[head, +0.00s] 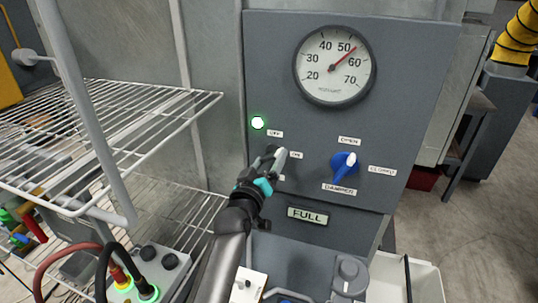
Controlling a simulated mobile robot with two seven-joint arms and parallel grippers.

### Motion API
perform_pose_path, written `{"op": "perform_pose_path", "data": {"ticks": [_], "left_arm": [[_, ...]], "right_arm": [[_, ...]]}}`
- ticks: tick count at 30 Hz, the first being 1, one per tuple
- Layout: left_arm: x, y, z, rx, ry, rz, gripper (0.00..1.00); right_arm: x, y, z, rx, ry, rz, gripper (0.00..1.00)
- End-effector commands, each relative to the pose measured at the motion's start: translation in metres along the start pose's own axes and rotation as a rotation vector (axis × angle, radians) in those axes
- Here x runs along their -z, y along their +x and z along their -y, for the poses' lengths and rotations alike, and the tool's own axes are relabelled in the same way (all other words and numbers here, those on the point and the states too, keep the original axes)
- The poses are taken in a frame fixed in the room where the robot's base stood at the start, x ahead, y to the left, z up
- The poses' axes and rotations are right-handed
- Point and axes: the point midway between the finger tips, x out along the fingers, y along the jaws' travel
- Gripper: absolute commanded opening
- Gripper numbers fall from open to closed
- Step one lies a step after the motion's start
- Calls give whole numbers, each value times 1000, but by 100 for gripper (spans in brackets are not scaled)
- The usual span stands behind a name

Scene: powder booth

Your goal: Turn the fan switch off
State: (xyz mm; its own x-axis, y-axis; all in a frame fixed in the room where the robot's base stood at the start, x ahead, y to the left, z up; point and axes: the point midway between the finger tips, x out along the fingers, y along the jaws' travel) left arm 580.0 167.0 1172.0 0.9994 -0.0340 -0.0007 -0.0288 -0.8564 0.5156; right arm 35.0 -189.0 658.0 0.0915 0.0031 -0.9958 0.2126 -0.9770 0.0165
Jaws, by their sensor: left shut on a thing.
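The fan switch (271,151) is a small dark knob on the grey control panel (420,70), mostly hidden by my fingers. A label reading OFF (276,133) is above it, and a second small label (297,155) is to its right. A third label below is partly covered. My left gripper (270,162), dark with teal parts, comes up from below and is shut on the switch. I cannot tell which way the switch points. My right gripper is not in view.
A blue damper knob (344,166) is close on the right, with OPEN and CLOSED labels. Above is a round gauge (334,65), its red needle between 50 and 60. A FULL sign (307,215) is below. Wire shelves (100,130) stand left; a white bin (425,280) is lower right.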

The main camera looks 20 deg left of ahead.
Motion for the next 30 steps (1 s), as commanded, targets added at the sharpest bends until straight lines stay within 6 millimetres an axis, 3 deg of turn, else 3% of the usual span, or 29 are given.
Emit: {"op": "perform_pose_path", "data": {"ticks": [12, 30], "left_arm": [[2, 0, 0, 1, -397, -1, 24], [2, 0, 2, 0, -898, -2, 24]], "right_arm": [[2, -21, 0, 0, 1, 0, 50], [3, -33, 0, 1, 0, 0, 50]]}}
